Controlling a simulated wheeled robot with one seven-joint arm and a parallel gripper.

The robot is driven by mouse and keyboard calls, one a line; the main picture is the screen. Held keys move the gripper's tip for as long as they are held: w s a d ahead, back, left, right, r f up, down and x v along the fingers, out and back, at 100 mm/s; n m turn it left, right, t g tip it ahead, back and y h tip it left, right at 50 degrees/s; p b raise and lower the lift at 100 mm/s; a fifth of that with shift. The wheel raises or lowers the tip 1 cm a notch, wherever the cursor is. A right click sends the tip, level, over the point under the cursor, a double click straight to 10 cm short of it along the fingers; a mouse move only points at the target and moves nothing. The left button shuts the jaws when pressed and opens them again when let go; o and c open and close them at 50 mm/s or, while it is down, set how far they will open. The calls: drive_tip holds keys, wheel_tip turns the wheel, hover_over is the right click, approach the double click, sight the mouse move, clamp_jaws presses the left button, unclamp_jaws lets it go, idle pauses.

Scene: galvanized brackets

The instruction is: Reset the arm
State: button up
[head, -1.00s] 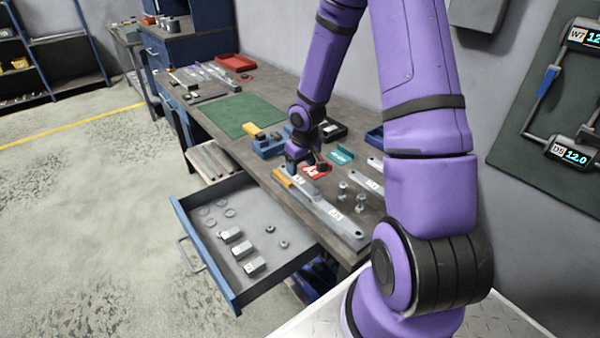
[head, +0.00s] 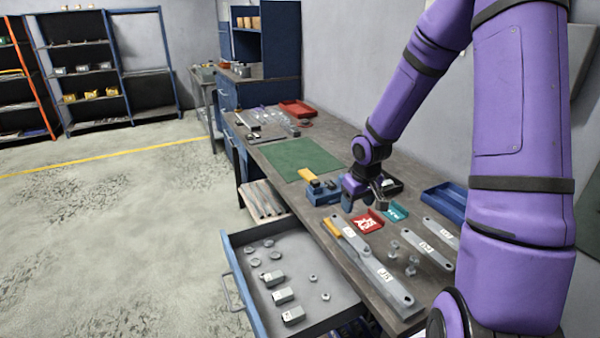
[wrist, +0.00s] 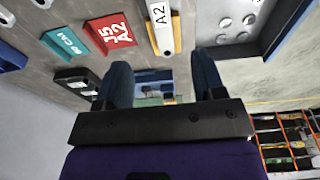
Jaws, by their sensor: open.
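My purple arm reaches over the workbench (head: 330,160) from the right in the head view. My gripper (head: 365,203) is open and hangs just behind the red labelled piece (head: 368,222), apart from the bench top. In the wrist view, the two dark fingers of my gripper (wrist: 162,72) stand wide apart with nothing between them.
An open drawer (head: 236,285) with washers, nuts and small blocks juts from the bench's front. Long grey brackets (head: 375,268) and upright bolts lie on the right half. The green mat (head: 292,160) is clear.

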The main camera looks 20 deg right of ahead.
drive_tip(key=s+a+r+t+h, duration=0.1)
drive_tip(key=s+a+r, duration=0.2)
drive_tip(key=s+r, duration=0.35)
drive_tip(key=s+a+r, duration=0.3)
drive_tip(key=a+r, duration=0.1)
drive_tip(key=r, duration=0.6)
drive_tip(key=s+a+r+t+h, duration=0.1)
drive_tip(key=s+a+r, duration=0.2)
drive_tip(key=s+r, duration=0.35)
drive_tip(key=s+a+r+t+y, duration=0.1)
drive_tip(key=s+a+r+y, duration=0.1)
drive_tip(key=s+r, duration=0.3)
drive_tip(key=s+a, duration=0.1)
drive_tip(key=s, duration=0.2)
drive_tip(key=shift+s+r, duration=0.15)
drive_tip(key=shift+r, duration=0.1)
